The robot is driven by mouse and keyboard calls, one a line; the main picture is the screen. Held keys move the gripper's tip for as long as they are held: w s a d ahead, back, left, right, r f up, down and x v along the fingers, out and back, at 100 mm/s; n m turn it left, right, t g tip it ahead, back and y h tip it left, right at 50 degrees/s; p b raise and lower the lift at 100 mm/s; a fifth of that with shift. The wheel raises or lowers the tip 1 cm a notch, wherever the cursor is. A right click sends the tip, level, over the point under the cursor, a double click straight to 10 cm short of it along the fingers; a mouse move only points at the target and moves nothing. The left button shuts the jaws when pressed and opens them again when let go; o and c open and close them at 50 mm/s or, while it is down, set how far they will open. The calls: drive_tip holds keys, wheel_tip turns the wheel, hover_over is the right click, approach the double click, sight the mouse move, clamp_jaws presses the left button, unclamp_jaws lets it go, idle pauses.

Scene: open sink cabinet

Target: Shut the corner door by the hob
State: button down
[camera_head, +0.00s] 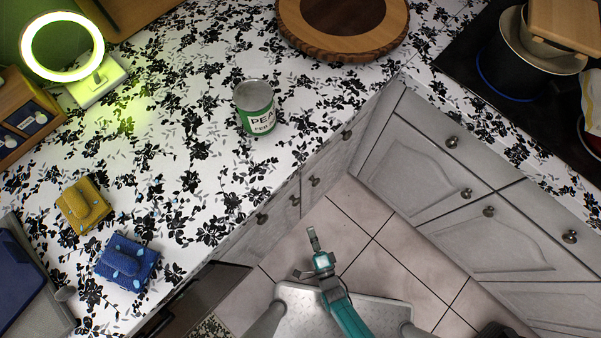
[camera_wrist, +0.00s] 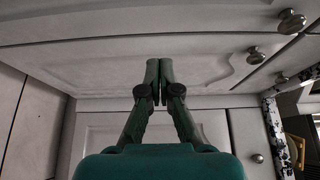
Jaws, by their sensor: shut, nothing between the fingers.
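The corner door (camera_head: 405,180) is a pale grey panelled cabinet door below and left of the hob (camera_head: 480,75). Its round knob (camera_head: 466,193) is at its right end. It looks about flush with the fronts beside it; a small gap cannot be ruled out. The wrist view shows a pale panelled door (camera_wrist: 90,68) with a knob (camera_wrist: 255,55), probably the same door. My gripper (camera_head: 311,230) is over the floor left of the door, fingers together and empty. In the wrist view my gripper (camera_wrist: 160,62) overlaps the panel; contact cannot be told.
A round wooden board (camera_head: 290,25) lies near the corner. Knobs stick out along both cabinet rows.

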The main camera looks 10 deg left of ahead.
drive_tip(key=shift+s+a, duration=0.7)
drive_tip(key=shift+a, duration=0.15)
drive_tip(key=shift+s+a, duration=0.65)
drive_tip(key=shift+a, duration=0.2)
